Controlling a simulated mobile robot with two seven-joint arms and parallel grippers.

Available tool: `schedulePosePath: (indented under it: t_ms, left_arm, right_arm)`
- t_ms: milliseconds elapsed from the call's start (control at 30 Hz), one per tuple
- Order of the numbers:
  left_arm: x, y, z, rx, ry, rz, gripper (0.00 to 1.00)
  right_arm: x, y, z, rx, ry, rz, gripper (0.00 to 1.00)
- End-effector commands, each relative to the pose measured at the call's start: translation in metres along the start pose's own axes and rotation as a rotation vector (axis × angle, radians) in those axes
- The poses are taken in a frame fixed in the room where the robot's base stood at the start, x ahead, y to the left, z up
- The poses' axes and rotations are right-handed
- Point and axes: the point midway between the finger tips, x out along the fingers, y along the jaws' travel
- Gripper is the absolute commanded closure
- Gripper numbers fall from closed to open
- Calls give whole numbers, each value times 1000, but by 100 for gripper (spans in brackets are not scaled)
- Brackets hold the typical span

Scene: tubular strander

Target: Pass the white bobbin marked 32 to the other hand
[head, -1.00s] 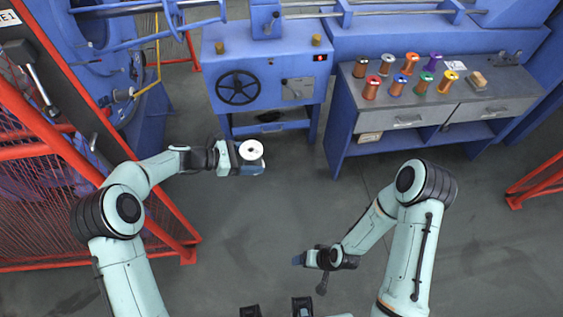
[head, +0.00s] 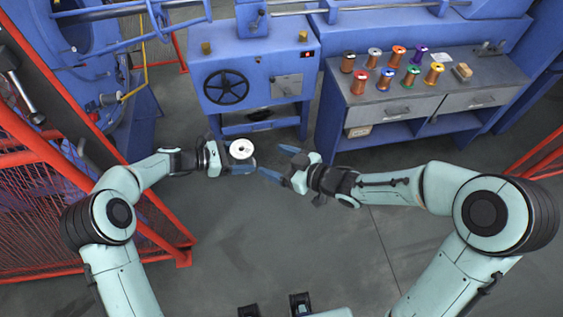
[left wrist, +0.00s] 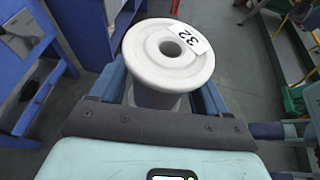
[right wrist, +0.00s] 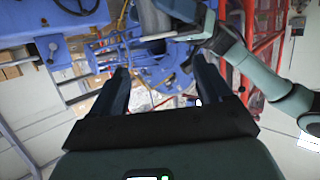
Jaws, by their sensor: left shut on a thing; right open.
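The white bobbin marked 32 (head: 242,149) is held upright in my left gripper (head: 240,163), left of the middle of the head view. In the left wrist view the bobbin (left wrist: 150,72) stands between the two blue fingers, its round top flange and the 32 label facing the camera. The fingers close on it below the flange; its lower part is hidden. My right gripper (head: 272,161) is open and empty, just right of the bobbin, its fingers pointing towards it with a small gap. In the right wrist view the space between the right fingers (right wrist: 160,72) is empty.
A workbench (head: 357,107) at the back right carries several coloured wire spools and a wooden block (head: 462,71). A blue machine with a black handwheel (head: 226,86) stands behind the grippers. A red guard fence (head: 80,172) is at the left. Open floor (head: 290,235) lies below the grippers.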

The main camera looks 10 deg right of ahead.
Motion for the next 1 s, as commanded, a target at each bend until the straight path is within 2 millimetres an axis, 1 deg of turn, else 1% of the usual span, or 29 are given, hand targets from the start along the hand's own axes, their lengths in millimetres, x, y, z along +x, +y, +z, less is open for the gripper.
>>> schedulePosePath:
  t_ms: [300,500,600,700,1000]
  left_arm:
    - [0,0,2,2,-3,0,80]
    - [0,0,2,2,-3,0,80]
    - [0,0,2,2,-3,0,80]
    - [0,0,2,2,-3,0,80]
    - [0,0,2,2,-3,0,80]
  right_arm:
    - [60,-1,2,4,-2,-4,22]
    - [92,-1,2,4,-3,-2,22]
    - [101,-1,2,4,-2,-1,22]
    - [107,0,1,3,-2,0,22]
    - [109,0,2,4,-3,1,22]
